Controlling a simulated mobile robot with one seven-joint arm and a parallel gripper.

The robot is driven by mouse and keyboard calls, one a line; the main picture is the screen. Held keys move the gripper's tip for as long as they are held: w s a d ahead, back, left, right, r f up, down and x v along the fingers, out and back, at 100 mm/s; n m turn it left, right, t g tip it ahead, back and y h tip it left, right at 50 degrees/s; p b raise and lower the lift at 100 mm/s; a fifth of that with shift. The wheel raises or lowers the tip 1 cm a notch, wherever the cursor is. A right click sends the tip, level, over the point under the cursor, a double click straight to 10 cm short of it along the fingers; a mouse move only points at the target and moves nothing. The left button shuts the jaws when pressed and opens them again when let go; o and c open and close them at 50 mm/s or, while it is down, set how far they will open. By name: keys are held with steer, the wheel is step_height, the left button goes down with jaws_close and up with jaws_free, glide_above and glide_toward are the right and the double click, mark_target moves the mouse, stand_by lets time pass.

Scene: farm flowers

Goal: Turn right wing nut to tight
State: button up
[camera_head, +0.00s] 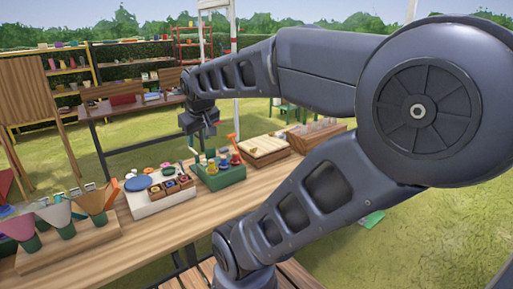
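A pale wooden press-like block (265,148) sits on the long wooden table, right of the green caddy. Small darker bits show on its top, one near its front left (253,151) and one near its back right. They are too small for me to tell whether they are wing nuts, or how tight they are. My gripper (201,134) hangs above the table, left of the block and above the green caddy, apart from the block. Its fingers are small and dark here, so I cannot tell whether they are open or shut.
A green caddy (222,181) with colourful bottles and an orange-handled tool stands just left of the block. A white tray (150,208) with small boxes lies further left, then colourful cones in a wooden stand (75,253). A slotted wooden rack (316,137) is right.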

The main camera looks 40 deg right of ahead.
steer(key=w+d+r+n+t+h, duration=0.1)
steer(key=w+d+r+n+t, duration=0.15)
steer(key=w+d+n, duration=0.7)
steer(key=w+d+r+n+t+h, duration=0.25)
steer(key=w+d+n, duration=0.6)
steer(key=w, duration=0.65)
steer(key=w+d+r+n+t, duration=0.25)
steer(key=w+d+n, duration=0.45)
steer(key=w+d, duration=0.55)
steer(key=w+d+f+n+g+y, duration=0.2)
steer(key=w+d+f+n, duration=0.3)
steer(key=n, duration=0.5)
steer(key=n+g+y, duration=0.3)
steer(key=n+g, duration=0.8)
steer(key=n, duration=0.6)
glide_above(253, 150)
step_height(253, 150, down, 24)
steer(key=shift+h, duration=0.25)
steer(key=f, duration=1)
steer(key=shift+w+d+f, duration=0.2)
steer(key=shift+d+f, duration=0.1)
steer(key=shift+f, duration=0.05)
